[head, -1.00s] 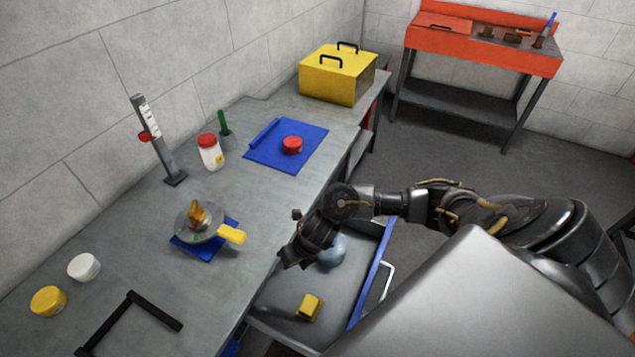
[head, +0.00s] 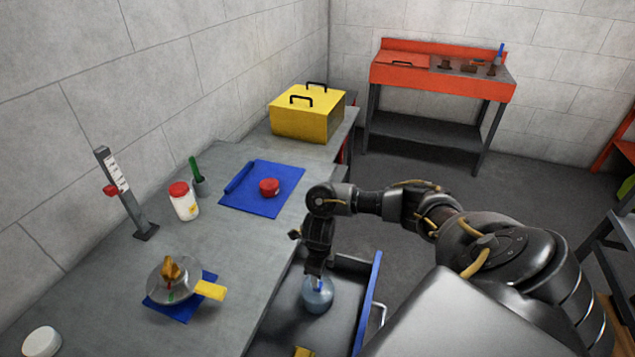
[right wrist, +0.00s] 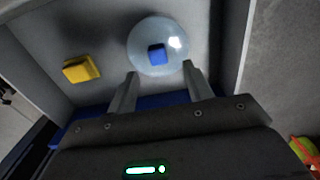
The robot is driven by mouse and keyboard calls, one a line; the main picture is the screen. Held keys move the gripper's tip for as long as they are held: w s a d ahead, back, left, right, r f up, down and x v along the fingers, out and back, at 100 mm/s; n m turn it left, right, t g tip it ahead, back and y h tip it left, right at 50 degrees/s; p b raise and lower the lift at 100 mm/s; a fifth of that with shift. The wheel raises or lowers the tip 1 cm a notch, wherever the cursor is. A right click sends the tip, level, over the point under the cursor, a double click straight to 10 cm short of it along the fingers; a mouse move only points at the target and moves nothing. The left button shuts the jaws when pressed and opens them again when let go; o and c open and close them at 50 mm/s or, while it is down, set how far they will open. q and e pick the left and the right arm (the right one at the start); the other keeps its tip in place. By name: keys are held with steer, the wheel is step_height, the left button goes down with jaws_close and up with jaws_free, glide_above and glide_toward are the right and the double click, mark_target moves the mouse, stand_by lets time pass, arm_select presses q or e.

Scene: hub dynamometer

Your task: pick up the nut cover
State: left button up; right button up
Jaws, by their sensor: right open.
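A clear, bluish dome (head: 318,297) with a small blue block-like part at its middle sits in the open drawer; I take it to be the nut cover. It also shows in the right wrist view (right wrist: 140,38). My right gripper (head: 315,275) points down just above the dome. In the right wrist view the gripper's fingers (right wrist: 159,72) are apart, with the dome's near edge between and just beyond the tips. Nothing is held. I cannot tell whether a finger touches the dome. My left gripper is not in view.
A yellow block (right wrist: 82,69) lies in the drawer left of the dome. The drawer's blue front (head: 368,303) and the bench edge flank my right gripper. On the bench are a blue mat (head: 252,205) with a red lid, a jar (head: 184,203) and a yellow-handled pan-like device (head: 165,286).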

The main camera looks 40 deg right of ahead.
mark_target(318, 292)
steer(key=shift+a+f+p, duration=0.2)
steer(key=shift+f+p, duration=0.45)
steer(key=shift+f, duration=2)
jaws_close()
